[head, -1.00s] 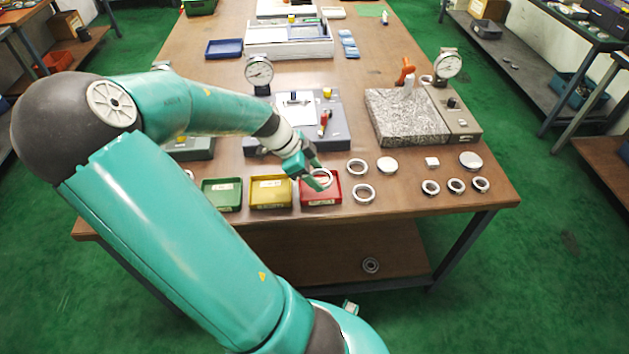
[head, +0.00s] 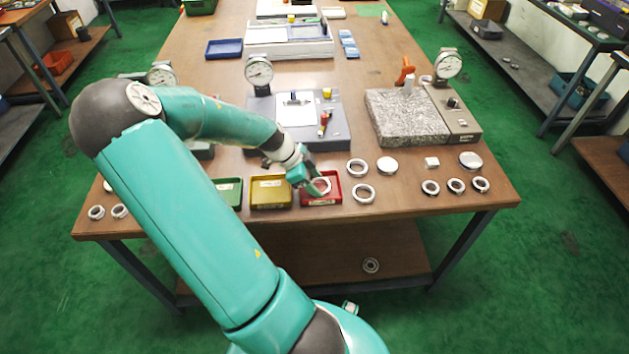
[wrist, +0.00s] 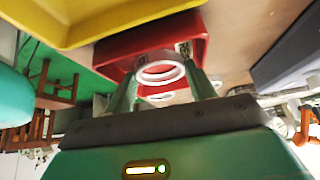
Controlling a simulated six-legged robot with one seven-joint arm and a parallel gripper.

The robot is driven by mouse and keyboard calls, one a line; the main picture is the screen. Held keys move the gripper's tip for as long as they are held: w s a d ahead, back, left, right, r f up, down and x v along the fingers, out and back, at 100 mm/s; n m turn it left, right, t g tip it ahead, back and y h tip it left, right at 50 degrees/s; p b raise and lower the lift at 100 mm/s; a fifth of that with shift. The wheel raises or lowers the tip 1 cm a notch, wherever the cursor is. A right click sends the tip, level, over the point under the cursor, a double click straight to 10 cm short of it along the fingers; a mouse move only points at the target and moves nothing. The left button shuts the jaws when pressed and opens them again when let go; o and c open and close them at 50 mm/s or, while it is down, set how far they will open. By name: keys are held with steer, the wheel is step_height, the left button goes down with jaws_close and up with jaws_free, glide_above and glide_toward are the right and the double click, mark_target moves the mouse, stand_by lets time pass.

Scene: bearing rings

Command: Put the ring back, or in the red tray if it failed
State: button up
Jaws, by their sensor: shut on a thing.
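My gripper (head: 316,179) is shut on a metal bearing ring (head: 320,187), at the red tray (head: 337,196) on the table's front part. In the wrist view the ring (wrist: 161,73) sits between the two fingers (wrist: 163,92), with the red tray (wrist: 193,27) around and behind it. Whether the ring touches the tray floor I cannot tell. Two loose rings lie right of the tray, one farther back (head: 357,168) and one nearer (head: 364,193).
A yellow tray (head: 271,204) and a green tray (head: 236,205) stand left of the red one. Several rings (head: 456,186) lie at the right front, and two (head: 120,211) at the left front corner.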

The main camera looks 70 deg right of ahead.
steer(key=o, duration=0.8)
steer(key=shift+f, duration=0.1)
steer(key=v, duration=1.2)
steer(key=shift+w, duration=0.1)
